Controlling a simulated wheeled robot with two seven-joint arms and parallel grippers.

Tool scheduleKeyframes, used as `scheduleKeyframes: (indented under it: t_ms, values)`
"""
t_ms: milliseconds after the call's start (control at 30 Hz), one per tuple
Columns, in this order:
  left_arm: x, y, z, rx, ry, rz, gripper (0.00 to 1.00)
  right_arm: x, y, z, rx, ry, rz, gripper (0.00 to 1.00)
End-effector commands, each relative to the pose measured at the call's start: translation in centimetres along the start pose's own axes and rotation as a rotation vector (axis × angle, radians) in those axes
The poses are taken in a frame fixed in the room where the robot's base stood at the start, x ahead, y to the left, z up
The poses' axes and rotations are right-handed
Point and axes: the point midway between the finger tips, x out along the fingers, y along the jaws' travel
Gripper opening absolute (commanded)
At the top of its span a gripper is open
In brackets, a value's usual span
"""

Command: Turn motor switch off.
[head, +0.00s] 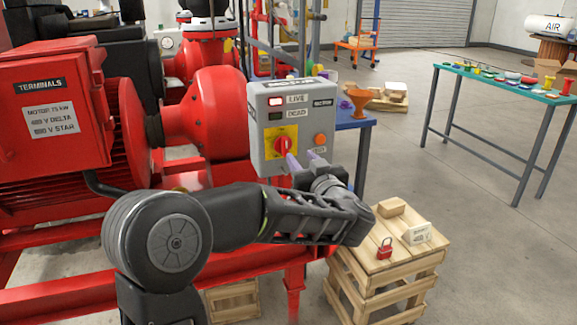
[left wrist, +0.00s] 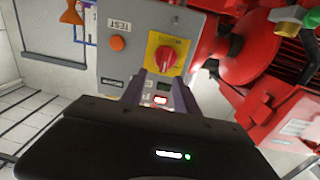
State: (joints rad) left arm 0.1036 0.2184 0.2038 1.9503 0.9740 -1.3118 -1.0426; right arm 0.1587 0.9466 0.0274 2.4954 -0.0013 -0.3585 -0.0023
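The grey motor switch box (head: 308,127) stands beside the red motor in the head view. Its red rotary knob (head: 282,146) sits on a yellow plate (head: 271,138). The LIVE lamp (head: 275,101) is lit; the DEAD lamp (head: 275,116) is dark. My left gripper (head: 301,157) is in front of the box, its two purple fingers apart with nothing between them. One finger overlaps the knob's edge in the head view. In the left wrist view, the knob (left wrist: 166,57) lies beyond the open fingertips (left wrist: 160,78); contact cannot be told. My right gripper is not in view.
An orange TEST button (head: 320,139) is at the box's right. The red motor (head: 55,110) fills the left. A wooden crate (head: 388,262) with a red padlock (head: 385,248) and a white block stands at lower right. Floor beyond it is clear up to a green-topped table (head: 500,83).

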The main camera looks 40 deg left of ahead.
Motion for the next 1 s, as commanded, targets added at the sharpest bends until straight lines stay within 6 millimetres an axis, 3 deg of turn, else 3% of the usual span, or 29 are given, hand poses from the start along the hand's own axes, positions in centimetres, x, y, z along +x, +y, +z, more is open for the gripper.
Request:
scheduleKeyframes:
  t_ms: [100, 467, 1000]
  values:
    - [0.0, -0.9, -0.8, -0.003, 0.006, -0.031, 0.36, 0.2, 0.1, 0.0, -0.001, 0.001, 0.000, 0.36]
    - [0.5, -0.8, -0.7, -0.002, 0.005, -0.029, 0.36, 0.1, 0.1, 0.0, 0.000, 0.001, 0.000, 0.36]
    - [7.4, -0.9, -0.7, -0.001, 0.004, -0.027, 0.36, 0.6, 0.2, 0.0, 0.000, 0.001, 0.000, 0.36]
